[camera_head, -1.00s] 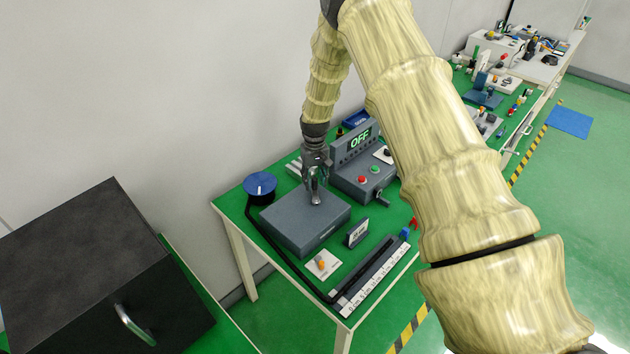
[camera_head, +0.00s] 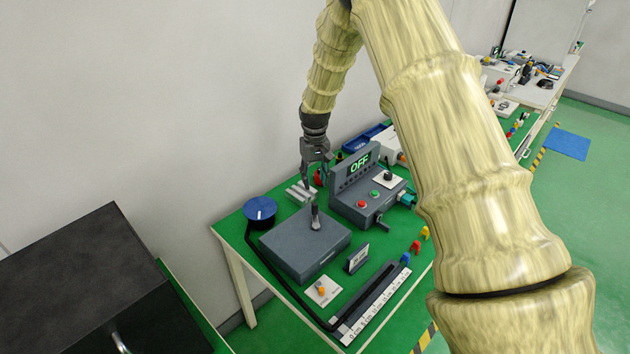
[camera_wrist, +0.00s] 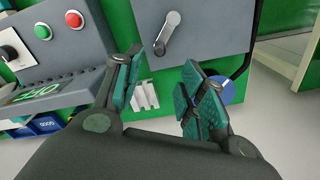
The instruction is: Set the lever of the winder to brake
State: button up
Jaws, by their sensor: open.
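The winder seems to be the dark grey box (camera_head: 300,247) on the green table; it also shows in the wrist view (camera_wrist: 205,35). Its short grey lever (camera_head: 315,217) is on the top face. In the wrist view the lever (camera_wrist: 167,32) slants from a round pivot down and slightly left, towards my fingers. No brake mark on the box is readable. My gripper (camera_head: 309,184) is open and empty, above and behind the box in the head view. In the wrist view its teal-padded fingers (camera_wrist: 160,62) are spread apart, clear of the lever.
A grey control box (camera_head: 368,195) with an "OFF" display, red and green buttons stands right of the winder. A blue-topped round spool (camera_head: 260,208) is at left. A ruler strip (camera_head: 375,305) and a white plate with orange knob (camera_head: 322,291) lie in front. Light bars (camera_head: 298,193) lie behind.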

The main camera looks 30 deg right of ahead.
aim_at(318, 285)
jog(key=k, duration=1)
